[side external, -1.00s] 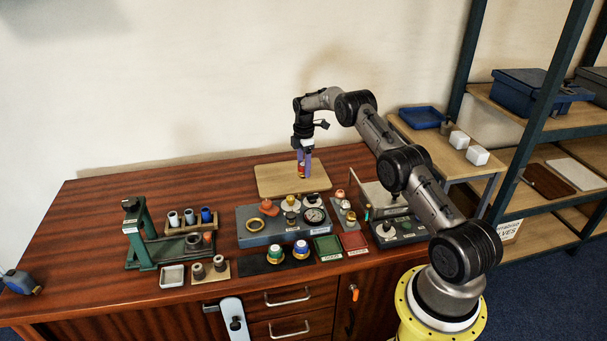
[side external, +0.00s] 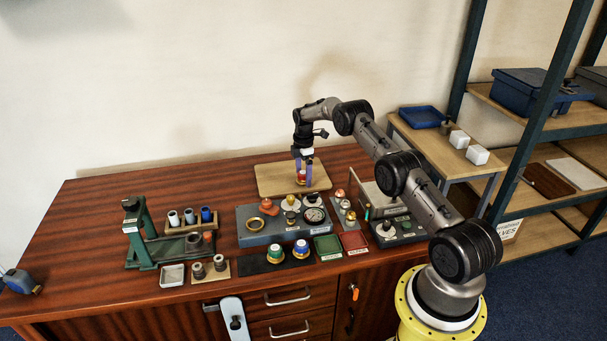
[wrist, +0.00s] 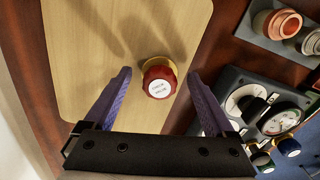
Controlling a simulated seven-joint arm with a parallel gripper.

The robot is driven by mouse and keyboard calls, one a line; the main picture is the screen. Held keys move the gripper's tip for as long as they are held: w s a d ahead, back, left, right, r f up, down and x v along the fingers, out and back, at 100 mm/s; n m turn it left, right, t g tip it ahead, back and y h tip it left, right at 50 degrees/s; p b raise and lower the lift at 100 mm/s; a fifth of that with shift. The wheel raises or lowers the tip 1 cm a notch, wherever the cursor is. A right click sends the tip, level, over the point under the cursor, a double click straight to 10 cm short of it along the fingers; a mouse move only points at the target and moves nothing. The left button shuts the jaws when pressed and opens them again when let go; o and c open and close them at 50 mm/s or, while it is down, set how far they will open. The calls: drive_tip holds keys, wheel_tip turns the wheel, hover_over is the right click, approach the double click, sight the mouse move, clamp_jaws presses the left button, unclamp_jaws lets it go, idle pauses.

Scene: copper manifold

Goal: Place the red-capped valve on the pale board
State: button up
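The red-capped valve (side external: 301,180) stands on the pale board (side external: 272,177), toward its right part. In the wrist view the valve (wrist: 159,80) shows its red cap with a white printed label and a brass body on the pale board (wrist: 85,50). My gripper (side external: 303,183) is above the board with its fingers low around the valve. In the wrist view my gripper (wrist: 158,76) is open, with one purple finger on each side of the valve and a visible gap on both sides. The valve's base is partly hidden under its cap.
A grey-blue block (side external: 262,236) with a gauge (side external: 314,215) and fittings stands in front of the board. A black mat (side external: 257,265) holds a green-capped and a blue-capped valve. Green (side external: 327,246) and red (side external: 353,240) trays lie nearby. The table left of the board is clear.

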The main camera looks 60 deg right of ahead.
sight(303, 172)
drive_tip(key=a+r+m+t, duration=0.1)
drive_tip(key=a+r, duration=0.3)
drive_tip(key=r, duration=0.8)
drive_tip(key=a+r+m, duration=0.1)
drive_tip(key=a+r, duration=0.4)
drive_tip(key=r, duration=0.8)
drive_tip(key=s+a+r+m+t, duration=0.1)
drive_tip(key=s+a+r+m, duration=0.2)
drive_tip(key=s+a+r, duration=0.7)
drive_tip(key=s+a+r+m+t, duration=0.2)
drive_tip(key=s+a+r+m, duration=0.15)
drive_tip(key=s+a, duration=0.7)
drive_tip(key=s+a+f+m, duration=0.1)
drive_tip(key=s+a+f, duration=0.1)
drive_tip(key=s, duration=0.6)
drive_tip(key=s+a+f+m+t, duration=0.1)
drive_tip(key=s+a+f, duration=0.2)
drive_tip(key=s, duration=0.5)
drive_tip(key=shift+m+t, duration=0.3)
drive_tip(key=shift+m, duration=0.05)
